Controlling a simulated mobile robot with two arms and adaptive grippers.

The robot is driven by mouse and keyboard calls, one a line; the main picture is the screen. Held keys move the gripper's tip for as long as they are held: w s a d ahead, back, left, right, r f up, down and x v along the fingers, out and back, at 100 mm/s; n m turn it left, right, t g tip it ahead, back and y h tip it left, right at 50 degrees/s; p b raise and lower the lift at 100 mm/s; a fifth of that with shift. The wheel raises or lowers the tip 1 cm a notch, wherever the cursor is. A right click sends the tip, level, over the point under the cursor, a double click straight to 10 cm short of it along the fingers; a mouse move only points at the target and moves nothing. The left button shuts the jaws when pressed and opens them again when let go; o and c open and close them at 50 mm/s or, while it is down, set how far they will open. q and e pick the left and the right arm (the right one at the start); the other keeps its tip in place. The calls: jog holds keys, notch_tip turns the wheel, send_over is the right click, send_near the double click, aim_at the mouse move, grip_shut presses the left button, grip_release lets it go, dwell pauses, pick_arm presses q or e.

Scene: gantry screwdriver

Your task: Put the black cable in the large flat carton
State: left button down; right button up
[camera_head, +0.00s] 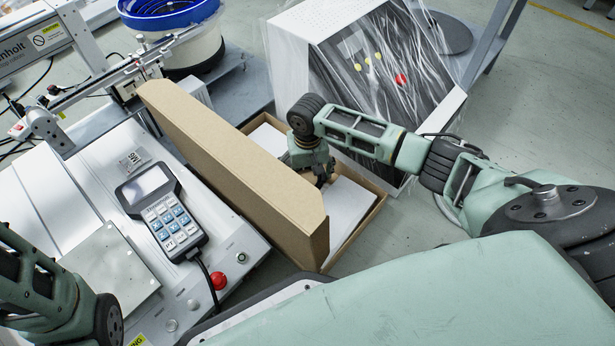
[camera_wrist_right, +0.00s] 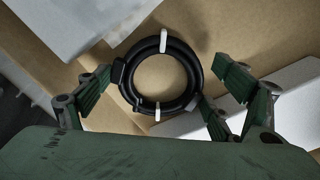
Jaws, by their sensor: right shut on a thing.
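The large flat carton (camera_head: 228,160) is brown cardboard and stands open in the middle of the head view, its tall lid panel raised on the left. My right gripper (camera_head: 320,178) reaches down over the open carton. In the right wrist view it is shut on the black cable (camera_wrist_right: 127,86), a round coil with white ties, between its fingers. Brown cardboard and white pieces lie beneath the coil; I cannot tell whether the coil touches them.
White pieces (camera_head: 347,204) lie inside the carton. A plastic-wrapped white box (camera_head: 300,65) stands behind it. A machine top with a keypad unit (camera_head: 162,208) and a red button (camera_head: 219,280) lies left of the carton. A blue bowl feeder (camera_head: 168,14) is at the back left.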

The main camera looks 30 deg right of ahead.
jog(key=o, duration=1)
jog(key=shift+f, duration=0.15)
jog(key=shift+r, duration=0.35)
notch_tip(320, 180, up, 12)
jog(key=p, duration=0.9)
jog(key=shift+f, duration=0.2)
